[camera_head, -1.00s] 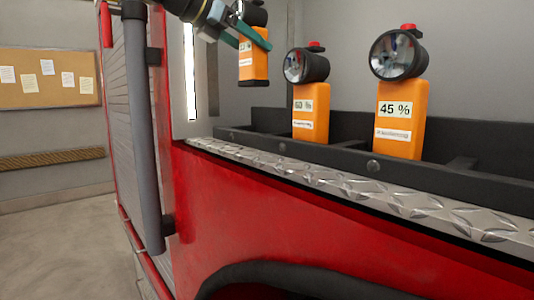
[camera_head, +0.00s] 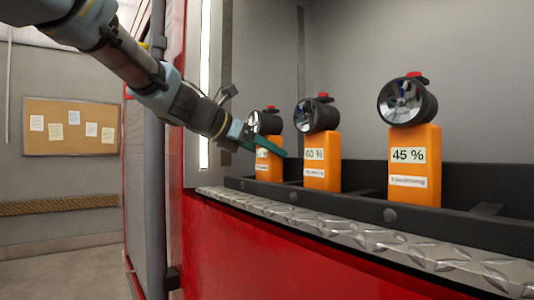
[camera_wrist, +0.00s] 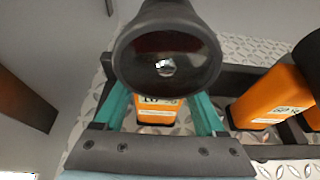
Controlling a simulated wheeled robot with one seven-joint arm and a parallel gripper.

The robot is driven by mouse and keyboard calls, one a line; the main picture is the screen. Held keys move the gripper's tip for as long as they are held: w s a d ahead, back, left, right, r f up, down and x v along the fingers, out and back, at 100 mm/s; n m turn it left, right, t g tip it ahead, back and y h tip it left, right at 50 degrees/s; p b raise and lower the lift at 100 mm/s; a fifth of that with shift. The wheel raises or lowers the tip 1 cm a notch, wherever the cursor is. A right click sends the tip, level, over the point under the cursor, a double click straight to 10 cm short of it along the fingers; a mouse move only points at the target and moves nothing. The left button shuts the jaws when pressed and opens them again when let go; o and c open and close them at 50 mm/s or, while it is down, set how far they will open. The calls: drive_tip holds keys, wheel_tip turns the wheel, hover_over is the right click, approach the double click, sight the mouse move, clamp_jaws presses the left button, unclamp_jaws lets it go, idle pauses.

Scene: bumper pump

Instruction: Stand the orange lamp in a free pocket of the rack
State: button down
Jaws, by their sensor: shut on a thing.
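My gripper (camera_head: 264,150) is shut on an orange lamp (camera_head: 268,170) with a black head, at the left end of the black rack (camera_head: 340,204). The lamp is upright, and its lower end is hidden behind the rack's front wall. I cannot tell whether it rests on the pocket floor. In the wrist view the lamp's round head (camera_wrist: 165,62) covers the middle, with green fingers on both sides of its body. A lamp marked 60 % (camera_head: 322,172) and one marked 45 % (camera_head: 414,178) stand in the rack to the right.
A tread-plate ledge (camera_head: 300,222) runs along the front of the rack, above the red truck side (camera_head: 240,250). A grey wall closes the back. A grey upright edge with a light strip (camera_head: 205,90) stands left of the rack. The rack's right end looks empty.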

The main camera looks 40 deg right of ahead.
unclamp_jaws()
drive_tip(key=b+v, duration=0.1)
drive_tip(key=v, duration=1.1)
drive_tip(key=shift+b, duration=0.35)
drive_tip(key=shift+a, duration=0.1)
